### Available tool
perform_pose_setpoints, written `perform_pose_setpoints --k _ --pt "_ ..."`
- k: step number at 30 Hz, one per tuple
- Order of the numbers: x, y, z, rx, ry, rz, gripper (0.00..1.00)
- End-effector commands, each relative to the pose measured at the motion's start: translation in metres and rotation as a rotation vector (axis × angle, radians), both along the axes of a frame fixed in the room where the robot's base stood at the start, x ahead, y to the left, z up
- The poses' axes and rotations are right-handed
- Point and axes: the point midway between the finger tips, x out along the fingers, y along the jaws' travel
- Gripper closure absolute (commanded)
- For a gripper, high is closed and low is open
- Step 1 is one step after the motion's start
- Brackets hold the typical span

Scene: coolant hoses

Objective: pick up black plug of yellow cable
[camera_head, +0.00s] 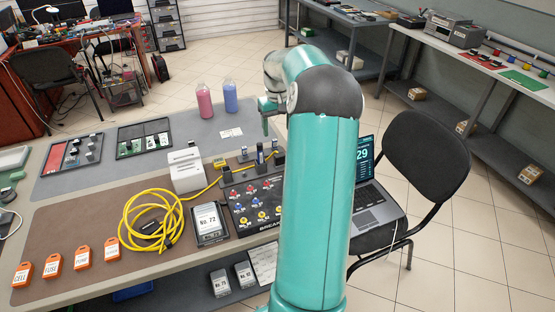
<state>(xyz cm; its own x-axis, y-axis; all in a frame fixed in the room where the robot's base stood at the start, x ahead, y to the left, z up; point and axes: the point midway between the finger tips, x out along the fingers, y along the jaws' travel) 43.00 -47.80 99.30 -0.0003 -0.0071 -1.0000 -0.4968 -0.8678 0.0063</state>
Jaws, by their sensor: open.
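The yellow cable (126,217) lies in a loose coil on the brown mat of the workbench. A dark piece that looks like its black plug (149,228) lies within the coil, partly crossed by yellow loops. The cable's other end runs up and right past a white box toward a black socket block beside the breaker panel. My gripper (266,122) is small in view, above the back right of the bench, well to the right of the coil and apart from it. It is open, with nothing seen in it. My arm hides part of the panel's right side.
A white box (187,169) and a block marked No. 72 (209,221) stand right of the coil. The breaker panel (256,199) has several knobs. Several orange tags (52,265) lie in front. Pink (204,100) and blue (230,96) bottles stand behind. Bare mat surrounds the coil's left side.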

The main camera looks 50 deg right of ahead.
Motion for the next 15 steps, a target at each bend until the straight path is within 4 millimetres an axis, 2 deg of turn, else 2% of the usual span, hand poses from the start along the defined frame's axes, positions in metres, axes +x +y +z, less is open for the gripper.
perform_pose_setpoints --k 3,5,15 --pt "-0.006 -0.011 -0.011 0.009 0.002 -0.016 0.36" --pt "-0.005 -0.011 -0.019 0.01 0.002 -0.016 0.36" --pt "-0.003 -0.009 -0.081 0.01 0.002 -0.016 0.36"
